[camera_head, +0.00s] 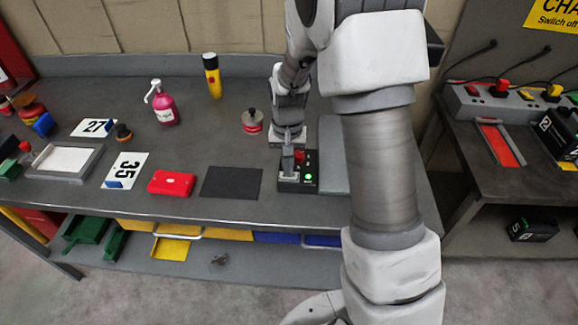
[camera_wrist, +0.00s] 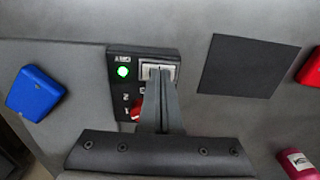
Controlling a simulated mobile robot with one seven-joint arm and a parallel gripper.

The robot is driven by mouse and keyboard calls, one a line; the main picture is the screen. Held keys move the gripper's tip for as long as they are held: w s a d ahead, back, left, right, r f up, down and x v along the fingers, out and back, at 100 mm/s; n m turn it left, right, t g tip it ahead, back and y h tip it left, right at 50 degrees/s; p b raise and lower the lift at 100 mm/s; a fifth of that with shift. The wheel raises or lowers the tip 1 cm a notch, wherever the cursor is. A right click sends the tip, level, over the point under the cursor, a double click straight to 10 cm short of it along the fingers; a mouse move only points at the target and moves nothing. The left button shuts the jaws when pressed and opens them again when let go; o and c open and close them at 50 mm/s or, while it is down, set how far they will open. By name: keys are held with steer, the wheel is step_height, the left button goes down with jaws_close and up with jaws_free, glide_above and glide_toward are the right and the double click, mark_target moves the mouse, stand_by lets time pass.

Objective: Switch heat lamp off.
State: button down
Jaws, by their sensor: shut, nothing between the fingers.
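A small black control box (camera_head: 311,184) sits near the front edge of the bench. It has a lit green light (camera_head: 308,177), a red knob and a pale-framed switch. The wrist view shows the box (camera_wrist: 118,98), its green light (camera_wrist: 123,72), the switch frame (camera_wrist: 147,72) and the red knob (camera_wrist: 137,108), partly hidden by my fingers. My gripper (camera_head: 289,174) is shut and empty, pointing down at the box. In the wrist view its fingertips (camera_wrist: 158,72) are over the switch; I cannot tell if they touch it. I cannot make out a separate lamp.
A dark mat (camera_head: 231,182) and a red case (camera_head: 172,183) lie left of the box. A grey plate (camera_head: 332,150) adjoins it on the right; a blue object (camera_wrist: 35,92) rests there. A pink bottle (camera_head: 165,105) and a yellow-black torch (camera_head: 213,77) stand further back.

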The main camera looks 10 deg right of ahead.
step_height(320, 180, up, 14)
steer(key=p, duration=0.2)
steer(key=shift+a+p, duration=0.3)
steer(key=shift+p, duration=0.05)
steer(key=shift+r, duration=0.1)
steer(key=s+r+n+t, duration=0.1)
steer(key=s+r+t, duration=0.1)
steer(key=s+r, duration=0.2)
steer(key=s+r+n+t, duration=0.1)
steer(key=s+r, duration=0.3)
steer(key=s, duration=0.6)
steer(key=s+d+r+n+t, duration=0.1)
steer(key=s+r+t, duration=0.1)
steer(key=s+r, duration=0.2)
steer(key=s, duration=0.3)
steer(key=shift+s+n+t, duration=0.3)
steer(key=shift+d, duration=0.1)
stand_by(0.7)
